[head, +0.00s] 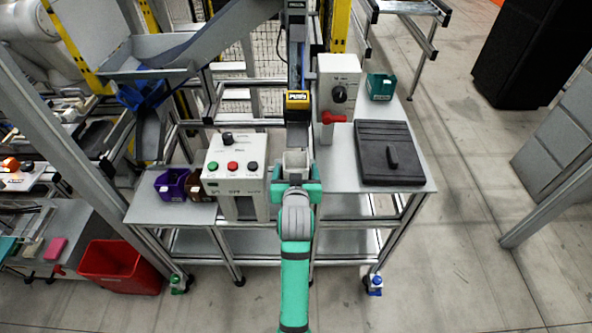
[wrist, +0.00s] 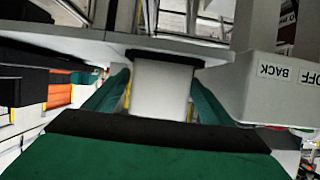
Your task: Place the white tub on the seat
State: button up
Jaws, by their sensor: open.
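The white tub (head: 295,160) stands at the front edge of the grey bench, between the teal fingers of my gripper (head: 294,172). In the wrist view, which is upside down, the tub (wrist: 160,88) is upright between the two fingers (wrist: 156,98). The jaws are open, one finger on each side; I cannot tell whether either touches the tub. A dark flat piece (wrist: 165,57), possibly the seat, shows at the tub's base against the bench surface. The tub appears to rest on it. In the head view my gripper and the tub hide this piece.
A white button box (head: 234,165) stands close left of my gripper, with a purple bin (head: 172,184) beyond. A white switch box with a red handle (head: 338,90) is behind right. A black slab (head: 385,140) and green bin (head: 380,87) lie on the right bench.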

jog(key=v, duration=1.2)
jog(key=s+d+f, duration=0.1)
jog(key=s+f, duration=1.1)
jog(key=s, duration=0.3)
jog(key=s+a+t, duration=0.1)
jog(key=s, duration=2)
jog(key=shift+s+r+t, duration=0.25)
jog(key=shift+t, duration=0.15)
